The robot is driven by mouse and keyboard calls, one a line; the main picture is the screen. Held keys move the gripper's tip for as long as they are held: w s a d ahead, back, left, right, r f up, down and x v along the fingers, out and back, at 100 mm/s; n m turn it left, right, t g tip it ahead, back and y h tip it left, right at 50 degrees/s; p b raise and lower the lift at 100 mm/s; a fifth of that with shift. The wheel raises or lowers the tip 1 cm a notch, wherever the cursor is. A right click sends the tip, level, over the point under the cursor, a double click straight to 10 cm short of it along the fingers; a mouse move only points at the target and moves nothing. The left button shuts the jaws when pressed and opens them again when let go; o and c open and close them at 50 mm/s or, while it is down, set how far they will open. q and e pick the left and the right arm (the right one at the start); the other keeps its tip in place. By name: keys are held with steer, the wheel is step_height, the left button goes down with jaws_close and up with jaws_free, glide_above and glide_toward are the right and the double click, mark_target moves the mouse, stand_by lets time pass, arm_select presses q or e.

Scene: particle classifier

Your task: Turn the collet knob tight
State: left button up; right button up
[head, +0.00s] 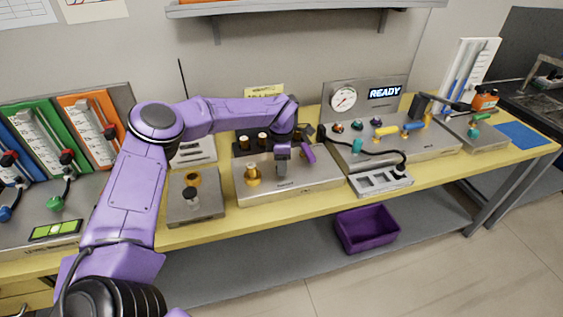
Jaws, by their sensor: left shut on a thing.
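My left arm reaches in from the left, and its gripper (283,156) points down over a grey metal unit (305,188) on the yellow bench. The gripper is shut on a small part at the top of this unit, which I take to be the collet knob. The jaws hide most of that part, so its shape and how far it is turned cannot be seen. A brass knob-like fitting (252,174) stands upright on the same unit, left of the gripper and apart from it. My right gripper is not in view.
Dark-capped bottles (262,139) stand close behind the gripper. A unit with a gauge (344,98) and a lit READY display (384,92) is to the right. A grey block (196,206) with fittings sits left.

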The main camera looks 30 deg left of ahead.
arm_select(q)
steer(key=m, duration=0.2)
steer(key=m+p, duration=0.1)
steer(key=m, duration=0.2)
steer(key=shift+w+r+m, duration=0.1)
steer(key=shift+r+m, duration=0.1)
steer(key=shift+m, duration=0.1)
stand_by(0.5)
steer(key=o, duration=1.1)
steer(key=shift+f, duration=0.1)
step_height(320, 180, up, 11)
steer(key=shift+f+b, duration=0.2)
steer(key=shift+b, duration=0.65)
